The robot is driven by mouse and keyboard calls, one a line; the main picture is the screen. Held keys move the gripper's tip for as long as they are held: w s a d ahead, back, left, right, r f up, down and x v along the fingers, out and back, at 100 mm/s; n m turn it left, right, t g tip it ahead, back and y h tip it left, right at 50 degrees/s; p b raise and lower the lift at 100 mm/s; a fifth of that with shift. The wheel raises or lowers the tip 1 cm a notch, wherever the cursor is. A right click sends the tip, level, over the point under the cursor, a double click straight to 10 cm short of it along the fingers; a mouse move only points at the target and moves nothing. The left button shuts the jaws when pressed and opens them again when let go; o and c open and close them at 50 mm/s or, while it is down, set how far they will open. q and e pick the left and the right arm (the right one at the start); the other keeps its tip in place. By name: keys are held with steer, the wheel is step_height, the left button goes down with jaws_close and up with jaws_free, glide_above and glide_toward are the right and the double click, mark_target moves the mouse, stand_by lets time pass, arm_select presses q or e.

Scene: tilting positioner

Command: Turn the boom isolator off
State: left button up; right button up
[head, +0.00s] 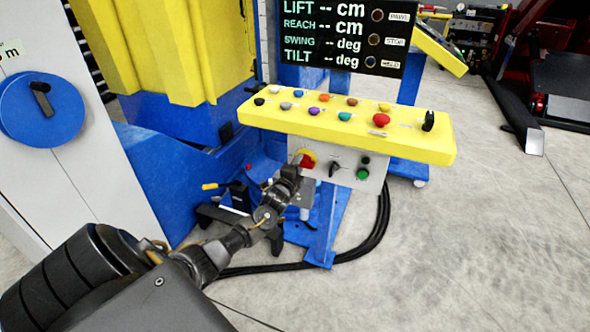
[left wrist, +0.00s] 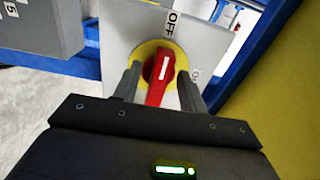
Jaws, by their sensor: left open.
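The boom isolator (head: 309,160) is a red handle on a yellow disc, on the light grey front of the control box below the yellow panel. In the left wrist view the red handle (left wrist: 158,86) stands nearly upright, and its white line points up toward the OFF label (left wrist: 171,23). A second label at the right is partly hidden by a finger. My left gripper (left wrist: 160,76) is open, with one finger on each side of the handle; I cannot tell if they touch it. In the head view my left gripper (head: 296,172) is in front of the isolator. My right gripper is not in view.
The yellow button panel (head: 420,146) juts out above the isolator. A black switch (head: 334,167) and a green button (head: 362,174) are to its right. The display (head: 345,40) shows dashes. Black cables (head: 372,235) hang below.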

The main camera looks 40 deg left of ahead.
arm_select(q)
steer(key=v, duration=1)
steer(key=shift+s, duration=0.15)
steer(key=shift+d, duration=0.15)
